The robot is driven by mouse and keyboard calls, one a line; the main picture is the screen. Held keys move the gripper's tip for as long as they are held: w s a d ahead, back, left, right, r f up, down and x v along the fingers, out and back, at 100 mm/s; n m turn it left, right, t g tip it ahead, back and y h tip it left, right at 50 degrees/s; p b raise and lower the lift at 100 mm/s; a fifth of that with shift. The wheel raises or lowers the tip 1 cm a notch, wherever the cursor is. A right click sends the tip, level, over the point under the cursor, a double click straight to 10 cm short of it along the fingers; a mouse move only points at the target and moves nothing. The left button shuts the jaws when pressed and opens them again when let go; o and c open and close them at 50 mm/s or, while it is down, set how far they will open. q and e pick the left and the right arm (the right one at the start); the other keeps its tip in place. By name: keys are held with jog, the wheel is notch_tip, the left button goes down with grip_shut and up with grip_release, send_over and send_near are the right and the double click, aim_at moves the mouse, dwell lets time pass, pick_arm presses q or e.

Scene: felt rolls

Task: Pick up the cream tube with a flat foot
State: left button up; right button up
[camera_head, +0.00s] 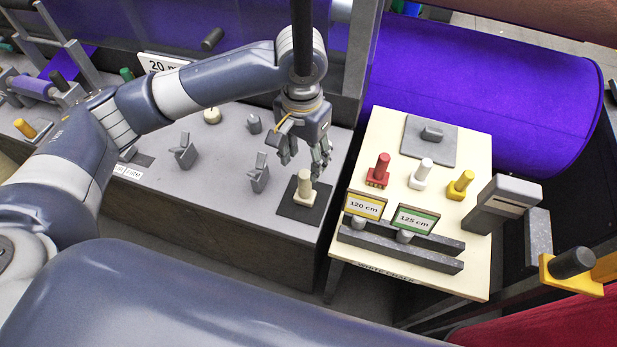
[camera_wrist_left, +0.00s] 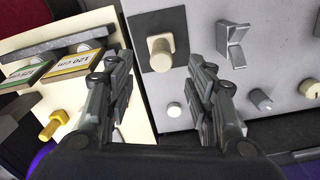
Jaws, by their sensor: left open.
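The cream tube with a flat foot (camera_head: 305,187) stands upright on a dark square pad at the right front corner of the grey bench. In the left wrist view the cream tube (camera_wrist_left: 160,55) shows beyond the fingertips, between the two fingers in the picture. My left gripper (camera_head: 306,163) is open and empty, above and just behind the tube, apart from it. Its two fingers (camera_wrist_left: 160,75) show in the left wrist view with a wide gap. My right gripper is not in view.
A cream side table (camera_head: 477,150) stands right of the bench, with red (camera_head: 379,170), white (camera_head: 422,174) and yellow (camera_head: 460,185) footed pegs. Signs reading 120 cm (camera_head: 365,205) and 125 cm (camera_head: 413,220) stand at its front. Grey levers (camera_head: 259,173) rise left of the tube.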

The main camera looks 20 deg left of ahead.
aim_at(304, 184)
pick_arm(q)
jog(key=shift+w+a+f, duration=0.1)
jog(key=shift+f, duration=0.3)
jog(key=f, duration=0.3)
jog(key=shift+s+f+p, duration=0.2)
jog(key=shift+f+p, duration=0.05)
jog(key=shift+p, duration=0.1)
jog(key=shift+f, duration=0.3)
jog(key=f, duration=0.1)
jog(key=f+p, duration=0.1)
jog(key=f, duration=0.2)
jog(key=shift+w+f+p, duration=0.1)
jog(key=shift+w+p, duration=0.15)
jog(key=shift+p, duration=0.1)
jog(key=shift+f, duration=0.65)
grip_shut()
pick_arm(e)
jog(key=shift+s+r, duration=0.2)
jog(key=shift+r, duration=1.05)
